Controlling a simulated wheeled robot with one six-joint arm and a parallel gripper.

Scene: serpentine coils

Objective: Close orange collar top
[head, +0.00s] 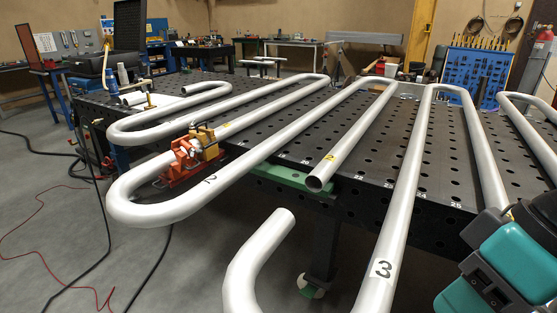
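An orange collar (180,161) sits at the left edge of the perforated table, among the bends of the silver coil tube. A brass-yellow block (206,141) stands against its right side. The collar is small in the picture, and I cannot tell whether its top is open or closed. The tube marked 2 (212,180) runs in front of it and hides part of its lower right. A teal and dark part of my arm (510,262) shows at the lower right, far from the collar. My gripper's fingers are not in view.
Silver serpentine tubes cover much of the black perforated table (440,185). A tube marked 3 (383,267) and a cut tube end (262,255) jut toward me past its front edge. Red and black cables lie on the floor at left. Open grey floor (60,215) lies left of the table.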

